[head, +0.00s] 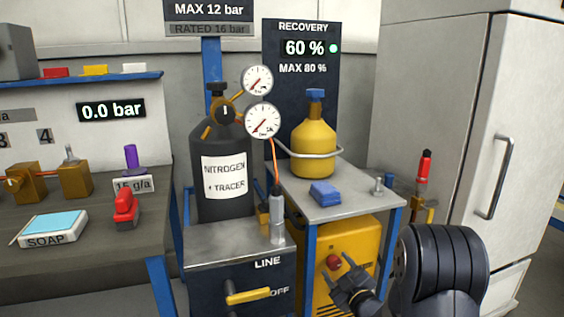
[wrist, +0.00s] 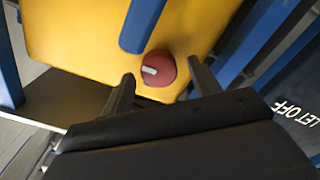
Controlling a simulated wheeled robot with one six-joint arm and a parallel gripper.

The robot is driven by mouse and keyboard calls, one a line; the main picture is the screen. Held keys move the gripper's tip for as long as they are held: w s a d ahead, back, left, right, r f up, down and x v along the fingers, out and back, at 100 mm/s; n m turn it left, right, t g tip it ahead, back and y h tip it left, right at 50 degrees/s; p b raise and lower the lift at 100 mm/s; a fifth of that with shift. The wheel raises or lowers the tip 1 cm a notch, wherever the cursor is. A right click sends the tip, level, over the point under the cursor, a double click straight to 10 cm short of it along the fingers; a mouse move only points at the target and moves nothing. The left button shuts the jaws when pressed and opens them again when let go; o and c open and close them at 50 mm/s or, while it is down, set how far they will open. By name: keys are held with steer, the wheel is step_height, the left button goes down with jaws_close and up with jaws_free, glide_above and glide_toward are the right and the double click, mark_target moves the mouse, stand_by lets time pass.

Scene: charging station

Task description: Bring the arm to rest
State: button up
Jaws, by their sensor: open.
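My gripper (head: 344,274) is at the lower middle right of the head view, in front of the yellow recovery machine (head: 364,242). Its two fingers are apart and nothing is between them. In the wrist view my gripper (wrist: 160,84) points at the yellow machine's face (wrist: 85,40). A red knob (wrist: 159,69) with a pale mark shows just beyond the fingertips. The same red knob (head: 333,262) shows just above the fingers in the head view. I cannot tell whether the fingers touch it.
A small table (head: 335,206) with a yellow cylinder (head: 314,150) and a blue block (head: 325,193) stands above the machine. A black nitrogen cylinder (head: 221,138) stands left, behind a panel with a yellow LINE lever (head: 248,296). A grey cabinet (head: 440,110) stands right.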

steer(key=m+b, duration=0.1)
steer(key=m, duration=0.4)
steer(key=shift+d, duration=0.1)
steer(key=m, duration=0.4)
steer(key=shift+m, duration=0.4)
steer(key=p+v, duration=0.1)
steer(key=v, duration=0.9)
steer(key=shift+s+d, duration=0.15)
steer(key=shift+s, duration=0.2)
